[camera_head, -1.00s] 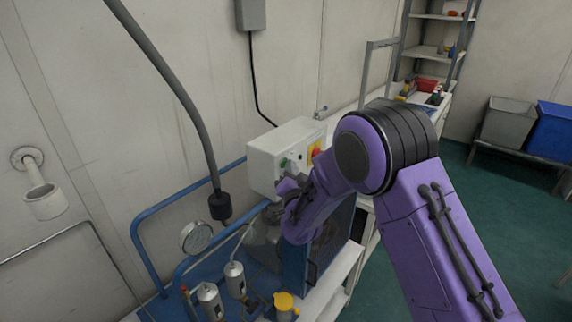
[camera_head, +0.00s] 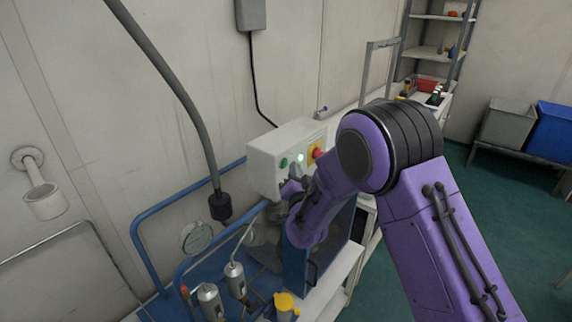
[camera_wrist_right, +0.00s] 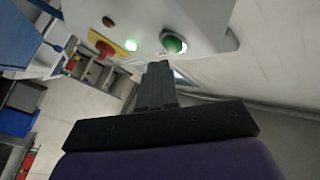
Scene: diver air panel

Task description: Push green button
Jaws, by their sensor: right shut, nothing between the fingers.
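The green button (camera_head: 283,163) is on the front of a pale control box (camera_head: 262,160) on the wall side. It also shows in the right wrist view (camera_wrist_right: 172,42), just beyond and slightly right of my fingertips. My right gripper (camera_head: 291,188) is shut and empty, below the button in the head view. In the right wrist view its closed fingers (camera_wrist_right: 158,68) point toward the box face, and a small gap seems to separate them from the button. My left gripper is out of view.
A glowing pale green lamp (camera_head: 300,157) and a red knob on a yellow plate (camera_head: 317,153) sit beside the button. Blue pipes (camera_head: 150,250), a gauge (camera_head: 196,237) and grey cylinders (camera_head: 210,299) stand to the left. A hose (camera_head: 185,95) hangs in front of the wall.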

